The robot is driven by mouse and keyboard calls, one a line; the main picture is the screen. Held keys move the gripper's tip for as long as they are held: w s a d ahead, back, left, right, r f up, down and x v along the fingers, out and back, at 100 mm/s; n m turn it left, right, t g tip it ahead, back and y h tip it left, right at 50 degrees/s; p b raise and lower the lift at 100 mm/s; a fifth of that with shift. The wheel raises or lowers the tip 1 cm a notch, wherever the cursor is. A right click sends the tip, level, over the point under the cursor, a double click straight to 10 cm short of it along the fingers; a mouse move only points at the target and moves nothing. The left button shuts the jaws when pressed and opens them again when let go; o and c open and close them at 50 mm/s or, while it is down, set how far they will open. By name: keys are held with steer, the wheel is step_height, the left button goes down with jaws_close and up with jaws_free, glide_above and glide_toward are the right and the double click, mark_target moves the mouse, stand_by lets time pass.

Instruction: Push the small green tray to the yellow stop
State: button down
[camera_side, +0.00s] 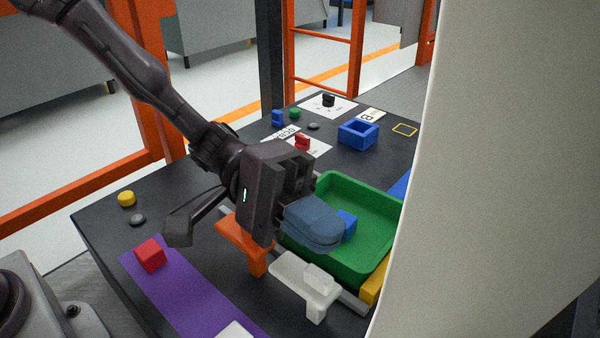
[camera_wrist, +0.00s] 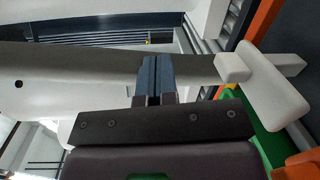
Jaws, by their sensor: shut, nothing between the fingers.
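The green tray (camera_side: 372,215) lies on the dark table right of centre in the side view, with a blue block (camera_side: 347,224) inside. A yellow piece (camera_side: 376,287), perhaps the stop, shows at the tray's lower right end and is partly hidden by a pale foreground surface. My gripper (camera_side: 318,238) is shut and empty, its blue-grey fingertips overlapping the tray's near left part in the picture. I cannot tell whether they touch it. The shut fingers also show in the wrist view (camera_wrist: 158,75), with part of a green surface (camera_wrist: 268,140) at right.
An orange bracket (camera_side: 238,228) and a white bracket (camera_side: 303,283) stand along a grey rail before the tray. A red block (camera_side: 150,255) sits on a purple strip. A blue open box (camera_side: 358,134) and small pieces lie behind. The pale surface (camera_side: 510,170) blocks the right side.

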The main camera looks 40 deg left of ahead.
steer(key=shift+a+r+m+t+h, duration=0.3)
steer(key=shift+a+r+m+t, duration=0.1)
steer(key=shift+m, duration=0.2)
steer(key=shift+w+a, duration=0.25)
steer(key=w+a, duration=1.5)
steer(key=f, duration=0.6)
steer(key=d+f, duration=0.1)
steer(key=f, duration=0.2)
steer(key=shift+s+f, duration=0.25)
steer(key=shift+f, duration=0.15)
steer(key=shift+s+d+f, duration=0.1)
steer(key=shift+s+d, duration=0.2)
steer(key=shift+s, duration=0.05)
steer(key=shift+s+d, duration=0.6)
steer(key=shift+s, duration=0.05)
